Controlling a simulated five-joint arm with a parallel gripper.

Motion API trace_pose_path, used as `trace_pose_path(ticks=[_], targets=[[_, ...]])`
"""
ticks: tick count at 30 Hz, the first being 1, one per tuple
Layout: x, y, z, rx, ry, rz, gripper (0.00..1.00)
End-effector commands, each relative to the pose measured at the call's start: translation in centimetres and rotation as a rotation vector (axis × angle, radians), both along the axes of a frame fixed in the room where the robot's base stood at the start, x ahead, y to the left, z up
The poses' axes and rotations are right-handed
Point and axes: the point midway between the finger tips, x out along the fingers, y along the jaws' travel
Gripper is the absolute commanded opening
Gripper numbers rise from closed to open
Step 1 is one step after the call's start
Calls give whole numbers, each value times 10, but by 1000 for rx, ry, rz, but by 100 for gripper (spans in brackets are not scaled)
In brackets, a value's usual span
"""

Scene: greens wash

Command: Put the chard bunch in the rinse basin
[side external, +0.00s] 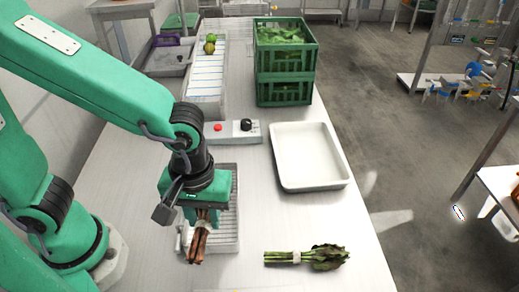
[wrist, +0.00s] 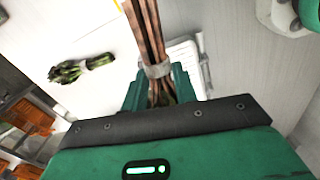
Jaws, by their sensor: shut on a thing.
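My gripper (side external: 203,213) is shut on a bunch of reddish-brown stems with a pale band, which looks like the chard bunch (side external: 198,243). The stems hang down, slightly tilted, over a pale ribbed rack (side external: 226,238). In the wrist view the banded stems (wrist: 148,38) run up from between my gripper's fingers (wrist: 158,92). The leaf end is mostly hidden by the gripper. A shallow white tray, likely the rinse basin (side external: 310,183), lies on the table to the right of and beyond my gripper. It is empty.
A green-stemmed leafy bunch (side external: 306,257) lies on the table at front right; it also shows in the wrist view (wrist: 82,67). A green crate (side external: 285,92) of greens stands behind the tray. A control box (side external: 233,132) with red and black knobs sits left of the tray.

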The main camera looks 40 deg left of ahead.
Motion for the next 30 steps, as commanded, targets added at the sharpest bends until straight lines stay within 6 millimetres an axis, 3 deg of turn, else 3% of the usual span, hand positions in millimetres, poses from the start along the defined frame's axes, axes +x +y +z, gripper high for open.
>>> trace_pose_path(ticks=[6, 17, 30], targets=[[-8, 10, -1, -1, -1, 129, 5], [-8, 14, -3, 1, 1, 160, 5], [25, 40, -28, 2, 3, 164, 5]])
